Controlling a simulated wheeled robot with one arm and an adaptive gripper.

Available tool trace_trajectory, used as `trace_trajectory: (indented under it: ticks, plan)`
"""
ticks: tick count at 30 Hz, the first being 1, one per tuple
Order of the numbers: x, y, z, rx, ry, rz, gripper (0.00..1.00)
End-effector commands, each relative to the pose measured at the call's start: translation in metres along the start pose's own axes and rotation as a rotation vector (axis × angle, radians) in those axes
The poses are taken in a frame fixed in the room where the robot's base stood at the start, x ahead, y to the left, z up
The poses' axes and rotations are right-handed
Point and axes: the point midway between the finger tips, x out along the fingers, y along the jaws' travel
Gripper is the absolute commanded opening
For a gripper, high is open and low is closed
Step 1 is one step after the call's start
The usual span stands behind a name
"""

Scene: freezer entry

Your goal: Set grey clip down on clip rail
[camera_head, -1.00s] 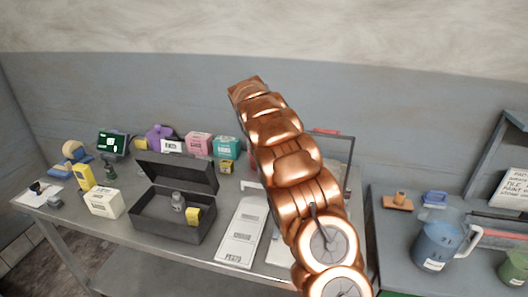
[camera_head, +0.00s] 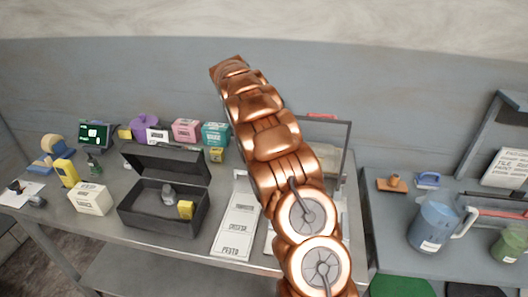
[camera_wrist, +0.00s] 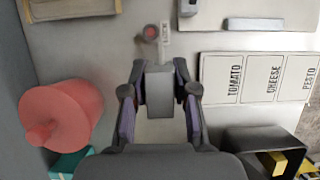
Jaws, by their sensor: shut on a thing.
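My gripper (camera_wrist: 158,108) shows in the wrist view with purple-padded fingers. It is shut on the grey clip (camera_wrist: 159,88), a plain grey block between the fingers, above the pale worktop. In the head view my copper arm hides the gripper and clip. A white board (camera_wrist: 258,78) marked TOMATO, CHEESE and PESTO lies to the right of the clip in the wrist view. It also shows left of my arm in the head view (camera_head: 238,226). I cannot tell for sure which part is the clip rail.
An open black box (camera_head: 150,218) holds a yellow block (camera_head: 185,210) and a grey piece. Pink (camera_head: 186,130) and teal (camera_head: 215,133) boxes stand at the back. A blue jug (camera_head: 430,228) stands on the right table. A rounded red object (camera_wrist: 62,112) is left of my gripper.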

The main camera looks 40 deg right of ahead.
Motion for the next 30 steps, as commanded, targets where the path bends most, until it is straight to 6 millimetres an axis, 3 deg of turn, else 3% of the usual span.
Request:
trace_trajectory:
  ticks: [15,30]
  plan:
    - [0.034,-0.001,-0.016,-0.003,-0.001,-0.001,0.04]
    - [0.038,-0.001,-0.018,-0.003,0.000,0.001,0.04]
